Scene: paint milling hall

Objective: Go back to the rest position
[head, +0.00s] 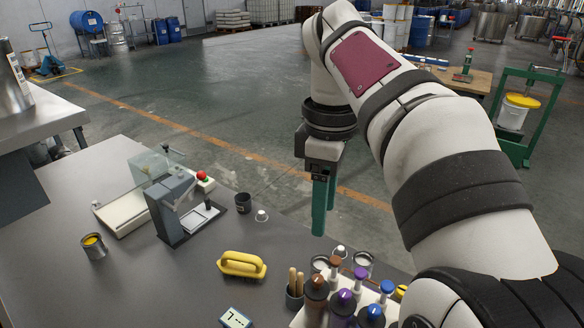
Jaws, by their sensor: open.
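My gripper (325,220) points down with its two green fingers at the far right part of the grey bench (110,262), near its back edge. It holds nothing that I can see, and the fingers are open with a narrow gap in this view. The fingertips are above and behind the small white-capped item (340,252). How high they are over the bench is hard to tell.
A yellow-handled block (241,265), a dark cup (243,203), a grey press-like device (172,212) and a paint can (94,246) stand on the bench. Several dispensing bottles (343,305) crowd the front right. The bench's front left is clear.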

